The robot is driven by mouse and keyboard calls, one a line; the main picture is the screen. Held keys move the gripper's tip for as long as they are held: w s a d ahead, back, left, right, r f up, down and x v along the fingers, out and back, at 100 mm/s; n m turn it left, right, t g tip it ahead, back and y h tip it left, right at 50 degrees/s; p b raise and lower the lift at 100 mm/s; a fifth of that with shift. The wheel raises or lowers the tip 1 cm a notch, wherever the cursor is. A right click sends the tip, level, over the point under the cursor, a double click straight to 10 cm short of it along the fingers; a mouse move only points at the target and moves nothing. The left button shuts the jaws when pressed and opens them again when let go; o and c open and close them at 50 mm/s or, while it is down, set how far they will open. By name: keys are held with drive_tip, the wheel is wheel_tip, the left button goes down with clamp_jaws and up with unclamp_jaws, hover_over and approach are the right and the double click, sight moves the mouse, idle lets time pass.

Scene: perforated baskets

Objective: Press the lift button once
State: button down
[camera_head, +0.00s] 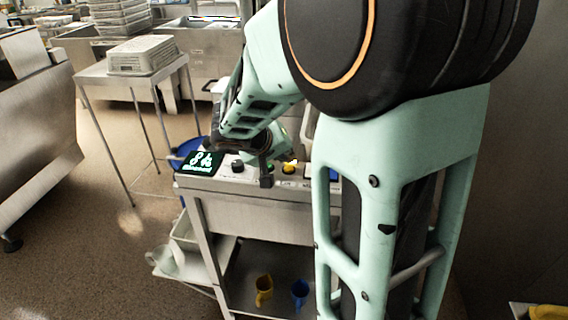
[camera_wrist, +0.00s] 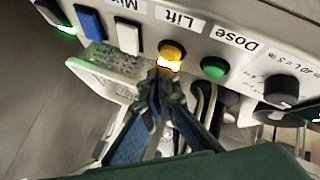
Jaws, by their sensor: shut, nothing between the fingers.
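The lift button is a round yellow button (camera_wrist: 171,50) beside the "Lift" label (camera_wrist: 180,20) on a grey control panel. Its lower side glows brightly in the wrist view. It also shows in the head view (camera_head: 289,169), partly hidden by my arm. My gripper (camera_wrist: 161,78) is shut and empty. In the wrist view its fingertips are just below the yellow button in the picture; I cannot tell whether they touch it. In the head view my gripper (camera_head: 266,180) is at the panel, left of the yellow button.
A green button (camera_wrist: 213,67) by the "Dose" label and a black knob (camera_wrist: 281,89) lie to the right. A white switch (camera_wrist: 127,37) and a blue switch (camera_wrist: 89,23) lie to the left. A lit display (camera_head: 202,161) stands at the panel's left end. Cups sit on the shelf below.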

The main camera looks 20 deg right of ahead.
sight(287, 169)
drive_tip(key=shift+f+b, duration=0.25)
drive_tip(key=shift+b, duration=0.1)
idle(0.6)
drive_tip(key=shift+f+b, duration=0.25)
drive_tip(key=shift+b, duration=0.3)
drive_tip(key=shift+f+b, duration=0.45)
drive_tip(key=shift+b, duration=0.2)
idle(0.6)
drive_tip(key=shift+r, duration=0.15)
drive_tip(key=shift+r+p, duration=0.4)
drive_tip(key=shift+r, duration=0.35)
drive_tip(key=shift+r, duration=0.1)
drive_tip(key=shift+r+p, duration=1.45)
drive_tip(key=shift+r, duration=1)
